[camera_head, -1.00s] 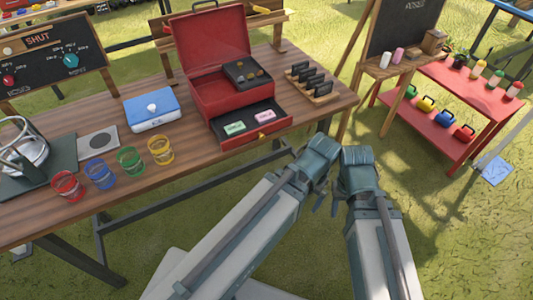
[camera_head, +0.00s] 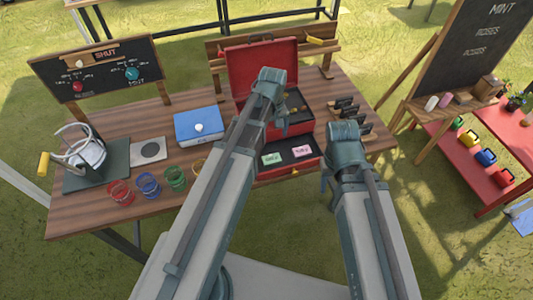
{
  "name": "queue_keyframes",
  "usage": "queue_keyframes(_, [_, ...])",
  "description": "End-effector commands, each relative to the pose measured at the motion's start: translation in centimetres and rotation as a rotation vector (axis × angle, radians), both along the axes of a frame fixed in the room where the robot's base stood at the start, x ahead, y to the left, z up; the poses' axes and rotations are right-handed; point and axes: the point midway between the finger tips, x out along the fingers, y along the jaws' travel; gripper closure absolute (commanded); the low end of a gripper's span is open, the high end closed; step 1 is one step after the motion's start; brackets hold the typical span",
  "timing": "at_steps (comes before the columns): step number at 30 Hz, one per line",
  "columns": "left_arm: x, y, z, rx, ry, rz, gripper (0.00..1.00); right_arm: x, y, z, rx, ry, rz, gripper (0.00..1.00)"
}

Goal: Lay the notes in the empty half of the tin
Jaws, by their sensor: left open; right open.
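The red tin (camera_head: 300,129) stands on the wooden table with its lid (camera_head: 240,66) up. A dark tray with coins fills its right part; my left arm hides much of the rest. The tin's front drawer is pulled out. A green note (camera_head: 271,159) and a pink note (camera_head: 302,150) lie apart in the drawer. My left gripper (camera_head: 283,118) is over the tin, above and behind the notes, open, its fingers partly hidden. My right gripper (camera_head: 327,190) is open and empty, in front of the table's edge, right of the drawer.
A blue box (camera_head: 199,125) stands left of the tin. A rack of dark cards (camera_head: 352,115) stands to its right. A chalkboard (camera_head: 478,50) and red shelf are at the right.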

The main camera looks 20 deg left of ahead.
Motion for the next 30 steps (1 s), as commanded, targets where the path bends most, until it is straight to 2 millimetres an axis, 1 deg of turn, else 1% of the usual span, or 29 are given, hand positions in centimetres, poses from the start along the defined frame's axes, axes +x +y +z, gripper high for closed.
queue_keyframes(5, [0.0,0.0,-1.0,0.000,0.000,-0.002,0.00,0.0,0.0,-1.0,0.000,0.000,0.000,0.50])
queue_keyframes(8, [0.0,0.0,-2.1,0.000,0.000,-0.003,0.00,0.0,0.0,-2.1,0.000,0.000,0.000,0.50])
queue_keyframes(21, [0.0,-0.1,-8.2,0.000,0.000,-0.004,0.00,0.0,0.0,-8.2,0.000,0.000,0.000,0.50])
queue_keyframes(24, [0.0,-0.1,-8.8,0.000,0.000,-0.004,0.00,0.0,0.0,-8.8,0.000,0.000,0.000,0.50])
queue_keyframes(30, [0.0,-0.1,-8.7,0.000,0.000,-0.004,0.00,0.0,0.0,-8.7,0.000,0.000,0.000,0.50])
